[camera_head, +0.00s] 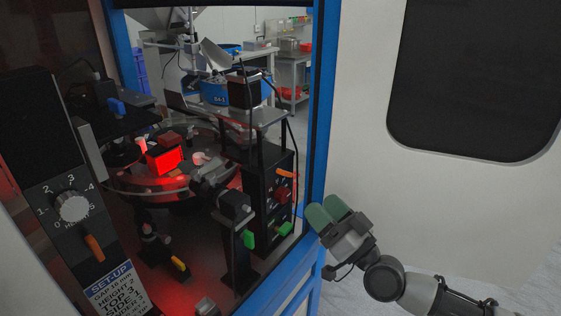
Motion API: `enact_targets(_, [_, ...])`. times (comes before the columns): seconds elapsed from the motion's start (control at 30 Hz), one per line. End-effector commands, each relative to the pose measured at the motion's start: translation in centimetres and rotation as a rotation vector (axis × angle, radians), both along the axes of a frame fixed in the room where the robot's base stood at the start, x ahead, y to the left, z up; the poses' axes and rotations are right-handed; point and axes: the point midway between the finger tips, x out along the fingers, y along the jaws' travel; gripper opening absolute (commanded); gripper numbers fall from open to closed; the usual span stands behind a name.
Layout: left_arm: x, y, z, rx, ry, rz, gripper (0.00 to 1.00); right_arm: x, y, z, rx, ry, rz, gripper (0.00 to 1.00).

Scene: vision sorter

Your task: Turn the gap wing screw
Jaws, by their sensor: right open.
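An orange one (285,174) is on the right black box, and another orange one (95,248) is below the dial. I cannot tell which is the gap wing screw. My right gripper (327,216), with green fingertips, is open and empty just outside the right frame post, touching none of them. My left gripper is out of view.
A numbered dial knob (72,207) sits on the left black panel above a set-up label (119,288) that mentions a gap. A round glass turntable (118,185) lies under red light. The blue post (319,130) and white door (365,130) bound the opening at right.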

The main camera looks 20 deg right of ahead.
Motion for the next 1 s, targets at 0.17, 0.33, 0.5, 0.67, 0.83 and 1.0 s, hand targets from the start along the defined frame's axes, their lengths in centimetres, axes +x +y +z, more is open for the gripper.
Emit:
enact_targets(0.17, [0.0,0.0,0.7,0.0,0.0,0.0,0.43,-0.6,-0.6,-1.3,0.155,0.177,0.037,0.7])
enact_targets(0.33, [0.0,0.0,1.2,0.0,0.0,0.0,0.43,0.2,-0.3,-1.0,0.186,0.205,0.043,0.7])
enact_targets(0.5, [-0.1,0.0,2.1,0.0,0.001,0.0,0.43,2.8,0.8,0.1,0.185,0.202,0.042,0.7])
enact_targets(0.67, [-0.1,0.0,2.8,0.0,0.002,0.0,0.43,5.5,2.1,1.0,0.183,0.2,0.042,0.7])
enact_targets(0.83, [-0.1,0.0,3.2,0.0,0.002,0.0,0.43,7.6,3.1,1.5,0.181,0.202,0.043,0.7])
enact_targets(1.0, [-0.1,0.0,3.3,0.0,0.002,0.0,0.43,8.6,3.5,1.8,0.18,0.202,0.042,0.7])
